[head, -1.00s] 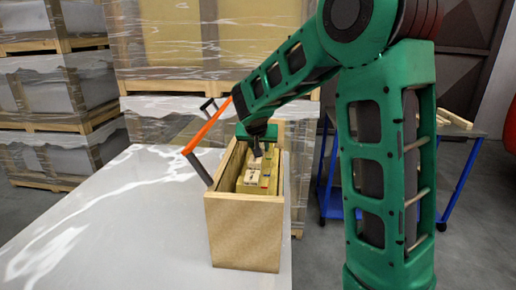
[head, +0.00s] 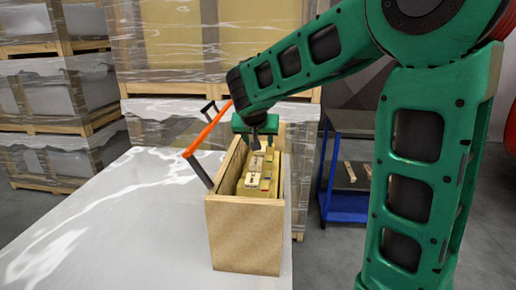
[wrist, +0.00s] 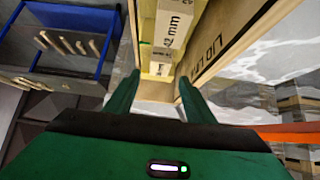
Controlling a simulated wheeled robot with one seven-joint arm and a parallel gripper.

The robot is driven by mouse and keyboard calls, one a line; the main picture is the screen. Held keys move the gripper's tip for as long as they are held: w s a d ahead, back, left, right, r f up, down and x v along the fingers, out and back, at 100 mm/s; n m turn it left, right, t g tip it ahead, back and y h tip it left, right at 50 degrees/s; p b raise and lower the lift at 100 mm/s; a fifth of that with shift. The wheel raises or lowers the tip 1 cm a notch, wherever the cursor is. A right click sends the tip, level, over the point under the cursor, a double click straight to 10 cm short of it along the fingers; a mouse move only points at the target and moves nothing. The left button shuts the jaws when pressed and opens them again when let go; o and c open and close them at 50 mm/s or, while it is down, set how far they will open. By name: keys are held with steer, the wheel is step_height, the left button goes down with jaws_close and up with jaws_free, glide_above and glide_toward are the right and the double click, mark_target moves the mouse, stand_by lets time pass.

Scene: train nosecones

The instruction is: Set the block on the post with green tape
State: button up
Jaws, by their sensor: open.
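A wooden box (head: 243,235) with tall plywood sides stands on the white table. Inside it are yellowish wooden posts with small coloured marks, red and blue among them. Pale blocks with black print sit on the posts: a nearer block (head: 253,180) and a farther block (head: 256,163). In the wrist view a block printed "42 mm" (wrist: 175,25) shows beyond my fingers. My gripper (wrist: 158,85) is open and empty, its two green fingers apart; it hangs at the box's far end, its tips partly hidden in the head view.
An orange bar with a dark handle (head: 207,132) slants up along the box's left side. A blue trolley (head: 345,200) with wooden sticks stands to the right. Wrapped pallets (head: 70,95) stand behind. The left of the table (head: 110,225) is clear.

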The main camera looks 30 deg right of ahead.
steer(key=v, duration=0.4)
steer(key=s+d+f+g, duration=0.1)
steer(key=s+d+f, duration=0.15)
steer(key=s, duration=0.25)
steer(key=s+d+f+g, duration=0.1)
steer(key=s+d, duration=0.2)
steer(key=s, duration=0.3)
steer(key=s+f+g+y, duration=0.2)
steer(key=s+f, duration=0.2)
steer(key=s, duration=0.9)
steer(key=s+f+g+y, duration=0.3)
steer(key=s+f, duration=0.2)
steer(key=s, duration=0.8)
steer(key=shift+s+a+f, duration=0.15)
steer(key=shift+s+a, duration=0.2)
steer(key=shift+a, duration=0.05)
